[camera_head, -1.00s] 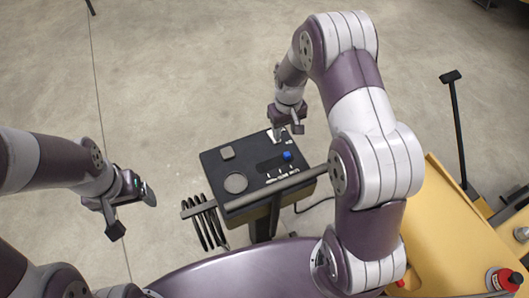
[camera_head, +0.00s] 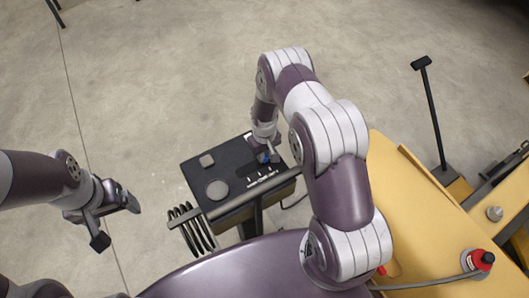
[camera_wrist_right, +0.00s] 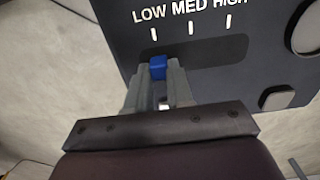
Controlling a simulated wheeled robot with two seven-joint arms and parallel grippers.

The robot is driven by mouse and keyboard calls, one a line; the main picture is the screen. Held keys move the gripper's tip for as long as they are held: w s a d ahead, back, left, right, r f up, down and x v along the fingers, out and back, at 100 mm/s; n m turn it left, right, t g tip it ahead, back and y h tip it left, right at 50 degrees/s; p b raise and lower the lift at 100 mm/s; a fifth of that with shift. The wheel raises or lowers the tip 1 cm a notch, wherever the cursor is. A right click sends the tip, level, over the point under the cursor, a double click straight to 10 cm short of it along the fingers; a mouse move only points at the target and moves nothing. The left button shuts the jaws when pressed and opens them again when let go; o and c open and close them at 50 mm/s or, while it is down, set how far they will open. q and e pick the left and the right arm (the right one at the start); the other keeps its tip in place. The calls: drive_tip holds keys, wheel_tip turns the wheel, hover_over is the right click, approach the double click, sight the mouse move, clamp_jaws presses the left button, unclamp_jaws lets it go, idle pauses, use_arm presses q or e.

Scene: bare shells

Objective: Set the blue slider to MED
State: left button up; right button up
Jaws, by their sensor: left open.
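The blue slider (camera_wrist_right: 158,67) stands in its dark slot in the right wrist view, in line with the LOW mark. The MED mark (camera_wrist_right: 190,28) is to its right there. My right gripper (camera_wrist_right: 160,80) has a finger on either side of the slider, with the fingertips appearing to touch it. In the head view my right gripper (camera_head: 268,153) is over the dark control box (camera_head: 228,172) and hides much of the slider. My left gripper (camera_head: 116,222) is open and empty, left of the box.
A yellow surface (camera_head: 430,215) with a red knob (camera_head: 482,259) is at the right.

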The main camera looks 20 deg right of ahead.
sight(254, 166)
clamp_jaws()
drive_tip(key=shift+a, duration=0.5)
drive_tip(key=shift+s+a+b, duration=0.25)
drive_tip(key=shift+a+b, duration=0.1)
drive_tip(key=shift+a, duration=0.9)
drive_tip(key=shift+a+r, duration=0.1)
drive_tip(key=shift+a, duration=0.25)
drive_tip(key=o, duration=0.7)
unclamp_jaws()
drive_tip(key=shift+d, duration=0.2)
drive_tip(key=shift+s, duration=0.15)
drive_tip(key=shift+a, duration=0.1)
